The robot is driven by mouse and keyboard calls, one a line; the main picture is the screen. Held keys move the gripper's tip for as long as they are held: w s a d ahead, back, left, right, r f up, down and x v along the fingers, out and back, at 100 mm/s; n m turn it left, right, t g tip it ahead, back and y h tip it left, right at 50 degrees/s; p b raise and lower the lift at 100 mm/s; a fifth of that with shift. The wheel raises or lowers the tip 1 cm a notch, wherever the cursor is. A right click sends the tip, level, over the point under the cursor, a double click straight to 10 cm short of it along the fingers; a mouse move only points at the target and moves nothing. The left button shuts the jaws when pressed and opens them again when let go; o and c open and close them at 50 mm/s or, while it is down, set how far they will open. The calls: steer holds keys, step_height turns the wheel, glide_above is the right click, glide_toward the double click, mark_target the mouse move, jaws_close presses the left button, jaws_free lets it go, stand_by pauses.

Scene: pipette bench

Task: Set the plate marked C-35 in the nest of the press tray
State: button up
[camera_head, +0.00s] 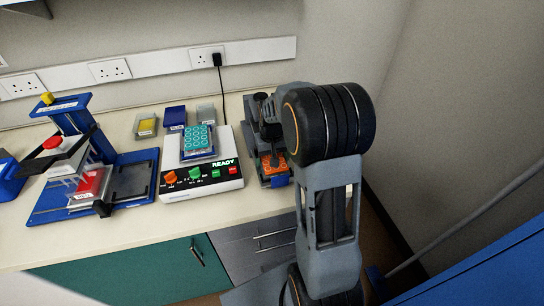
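The blue press (73,112) stands at the left on a blue base with a red knob on top. A red plate (90,184) sits under its head, and a dark tray area (133,181) beside it looks bare. Other plates are yellow (146,125), dark blue (175,117) and grey (206,113) at the back, teal (197,140) on the white machine, and orange (274,162) at the right. I cannot read C-35 on any of them. My gripper (271,148) is over the orange plate, mostly hidden by my arm; its fingers are unclear.
The white machine (222,179) shows READY and has coloured knobs and buttons. A dark device (253,139) stands around the orange plate. A black cable (221,91) runs from the wall socket. A blue item (9,177) is at the left edge. The front counter strip (150,231) is clear.

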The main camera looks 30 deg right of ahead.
steer(key=shift+o, duration=0.8)
steer(key=shift+r, duration=0.1)
steer(key=shift+r+p, duration=0.35)
step_height(320, 180, up, 11)
steer(key=s+a+n+t, duration=0.1)
steer(key=s+a, duration=0.3)
steer(key=s, duration=0.4)
steer(key=s+a+f+n+t, duration=0.1)
steer(key=s+a+t, duration=0.2)
steer(key=s+a, duration=0.2)
steer(key=s, duration=0.3)
steer(key=shift+a, duration=0.25)
steer(key=shift+c, duration=0.5)
